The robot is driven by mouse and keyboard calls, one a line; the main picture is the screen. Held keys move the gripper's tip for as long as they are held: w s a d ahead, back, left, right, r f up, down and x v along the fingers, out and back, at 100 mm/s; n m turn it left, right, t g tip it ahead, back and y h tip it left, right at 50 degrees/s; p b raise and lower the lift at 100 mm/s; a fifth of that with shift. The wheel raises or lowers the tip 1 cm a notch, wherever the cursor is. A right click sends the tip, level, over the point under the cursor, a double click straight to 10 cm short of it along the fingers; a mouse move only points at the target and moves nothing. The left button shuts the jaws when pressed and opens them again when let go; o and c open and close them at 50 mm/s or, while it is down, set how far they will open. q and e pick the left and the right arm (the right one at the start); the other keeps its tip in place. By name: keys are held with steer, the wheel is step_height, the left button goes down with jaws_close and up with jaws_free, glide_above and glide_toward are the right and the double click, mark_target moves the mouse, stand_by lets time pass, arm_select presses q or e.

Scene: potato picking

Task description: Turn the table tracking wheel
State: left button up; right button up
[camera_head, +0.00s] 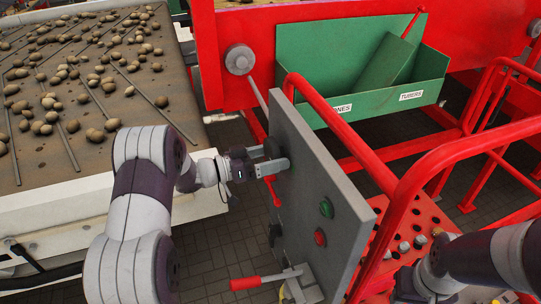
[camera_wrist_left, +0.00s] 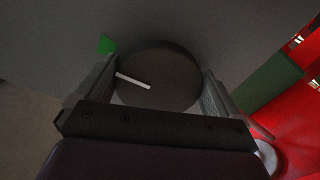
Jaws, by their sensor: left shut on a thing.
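The tracking wheel is a dark round knob with a white line mark, seen large in the left wrist view (camera_wrist_left: 158,80). It sits on the grey control panel (camera_head: 320,185). In the head view my left gripper (camera_head: 277,167) reaches the panel's upper left part and hides most of the wheel. In the wrist view its two fingers stand on either side of the wheel, shut on its rim. The white mark points to the left and slightly up. My right arm shows at the lower right; its dark gripper end (camera_head: 408,286) is partly cut off and its fingers cannot be made out.
The panel also bears a green button (camera_head: 326,208), a red button (camera_head: 320,238) and another dark knob (camera_head: 275,234). A red-handled lever (camera_head: 246,283) is below. Red railings (camera_head: 400,190) stand right. A conveyor (camera_head: 100,185) with potatoes is left, a green bin (camera_head: 385,108) behind.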

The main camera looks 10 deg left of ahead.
arm_select(q)
steer(key=shift+r, duration=0.1)
steer(key=o, duration=0.7)
steer(key=shift+c, duration=0.2)
steer(key=shift+s+a+f+b, duration=0.1)
steer(key=shift+a+f+b, duration=0.1)
steer(key=shift+a+b, duration=0.15)
steer(key=b+v, duration=0.5)
steer(key=v, duration=0.7)
steer(key=shift+r, duration=0.15)
